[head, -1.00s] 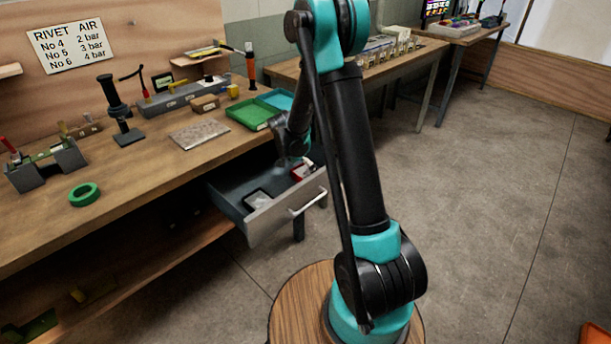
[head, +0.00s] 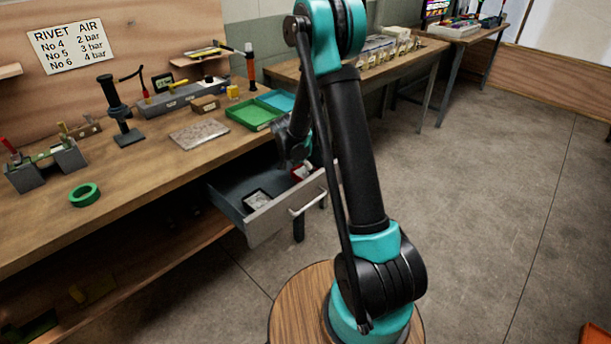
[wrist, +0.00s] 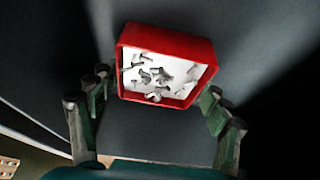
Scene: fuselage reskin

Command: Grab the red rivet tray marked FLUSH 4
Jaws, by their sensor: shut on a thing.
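The small red tray (wrist: 189,46) shows in the wrist view with a white inside and several loose silver rivets in it. No FLUSH 4 mark can be read. My gripper (wrist: 157,98) has one finger on each side of the tray's near end and is shut on it. My gripper reaches into the drawer there, mostly hidden behind my arm.
A dark-rimmed tray (head: 246,200) with pale contents lies in the drawer, left of the red tray. The drawer front has a pale handle (head: 308,202). Above, the bench (head: 150,165) holds a green tray (head: 251,114), a metal plate (head: 199,134) and tools.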

